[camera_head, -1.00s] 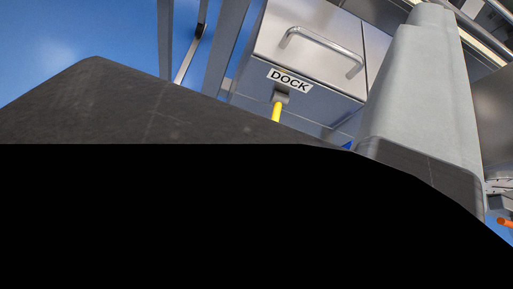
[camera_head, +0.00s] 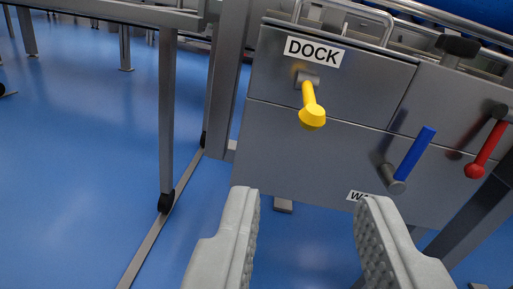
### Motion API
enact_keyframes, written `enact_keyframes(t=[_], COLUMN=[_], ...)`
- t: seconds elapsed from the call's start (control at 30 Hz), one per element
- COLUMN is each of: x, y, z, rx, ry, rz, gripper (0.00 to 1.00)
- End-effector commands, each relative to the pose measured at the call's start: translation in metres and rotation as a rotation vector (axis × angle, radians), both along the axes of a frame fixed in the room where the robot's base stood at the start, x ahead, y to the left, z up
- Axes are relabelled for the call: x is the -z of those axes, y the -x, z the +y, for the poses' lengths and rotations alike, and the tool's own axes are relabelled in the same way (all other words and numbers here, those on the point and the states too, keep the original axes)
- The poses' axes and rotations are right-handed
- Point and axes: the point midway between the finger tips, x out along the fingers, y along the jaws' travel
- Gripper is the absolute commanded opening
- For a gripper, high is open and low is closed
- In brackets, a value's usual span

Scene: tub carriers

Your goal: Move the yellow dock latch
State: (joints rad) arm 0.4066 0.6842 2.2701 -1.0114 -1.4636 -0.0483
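The yellow dock latch (camera_head: 312,108) is a short lever on a grey pivot, under a white DOCK label (camera_head: 314,51) on a steel panel. It points down and slightly towards me. My gripper (camera_head: 308,205) shows as two pale grey fingers with textured inner pads, spread wide apart and empty. The fingertips appear below the latch in the picture, and the latch lies above the gap between them, apart from both fingers. The lower label is partly hidden behind the right finger.
A blue lever (camera_head: 415,153) and a red lever (camera_head: 487,149) are on the panel to the right of the latch. A metal handle (camera_head: 372,17) runs along the top. A steel frame leg (camera_head: 167,120) stands at left. Blue floor (camera_head: 80,150) is open at left.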

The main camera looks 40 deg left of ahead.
Motion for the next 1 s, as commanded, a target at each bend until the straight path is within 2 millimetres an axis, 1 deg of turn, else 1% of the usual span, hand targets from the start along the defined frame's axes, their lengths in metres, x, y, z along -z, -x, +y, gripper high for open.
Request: enact_keyframes(t=[0.03,0.17,0.33,1.0], x=[0.005,0.008,0.008,0.008], y=[0.002,0.001,-0.013,-0.109], z=[-0.001,0.001,0.012,0.078], rx=[-0.004,-0.01,-0.012,-0.012], ry=[-0.007,-0.015,-0.013,-0.013], rz=[0.002,0.0,0.001,-0.002], gripper=[0.33,0.33,0.33,0.33])
